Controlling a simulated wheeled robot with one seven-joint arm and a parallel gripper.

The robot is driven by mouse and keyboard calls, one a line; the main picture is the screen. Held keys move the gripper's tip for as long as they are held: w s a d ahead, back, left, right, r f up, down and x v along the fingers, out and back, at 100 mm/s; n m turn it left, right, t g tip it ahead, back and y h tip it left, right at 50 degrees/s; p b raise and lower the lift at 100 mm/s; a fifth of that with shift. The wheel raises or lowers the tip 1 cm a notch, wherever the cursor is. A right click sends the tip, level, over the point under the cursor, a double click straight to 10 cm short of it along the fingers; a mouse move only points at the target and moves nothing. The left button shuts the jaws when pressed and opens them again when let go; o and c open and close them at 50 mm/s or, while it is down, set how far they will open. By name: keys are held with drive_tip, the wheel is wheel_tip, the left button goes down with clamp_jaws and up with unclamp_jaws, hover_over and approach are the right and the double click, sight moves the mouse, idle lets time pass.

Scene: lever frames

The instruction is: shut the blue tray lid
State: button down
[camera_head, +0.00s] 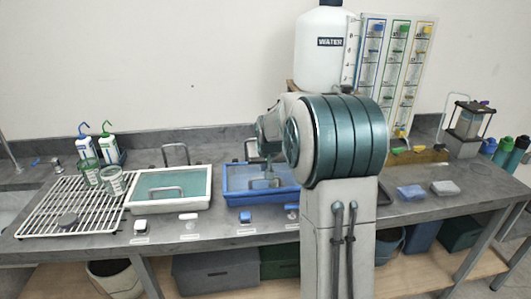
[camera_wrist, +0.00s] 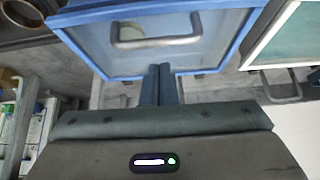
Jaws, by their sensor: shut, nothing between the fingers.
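The blue tray (camera_head: 240,199) sits on the bench in the middle of the head view, its right part hidden behind my arm. In the wrist view its lid shows as a blue frame (camera_wrist: 235,50) around a pale clear panel, with a grey bar handle (camera_wrist: 157,43). How far the lid stands open, I cannot tell. My gripper (camera_head: 271,181) is over the tray area in the head view. In the wrist view its fingers (camera_wrist: 162,72) are together and empty, overlapping the lid's lower edge. I cannot tell whether they touch it.
A white tray (camera_head: 134,203) with a green panel and handle stands to the left, beside a wire rack (camera_head: 50,205) with cups. Small blocks (camera_head: 245,217) lie along the bench front.

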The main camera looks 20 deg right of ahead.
sight(264, 186)
drive_tip(key=shift+s+f, duration=0.25)
drive_tip(key=shift+f, duration=0.6)
drive_tip(key=shift+s+a+f+b, duration=0.1)
drive_tip(key=shift+s+f+b, duration=0.05)
drive_tip(key=shift+f+b, duration=0.35)
drive_tip(key=shift+s+a+f+b, duration=0.1)
drive_tip(key=shift+f+b, duration=0.35)
drive_tip(key=shift+s+f, duration=0.35)
drive_tip(key=s+r, duration=0.4)
drive_tip(key=r, duration=0.9)
drive_tip(key=shift+a+r+p, duration=0.2)
drive_tip(key=shift+a+p, duration=0.25)
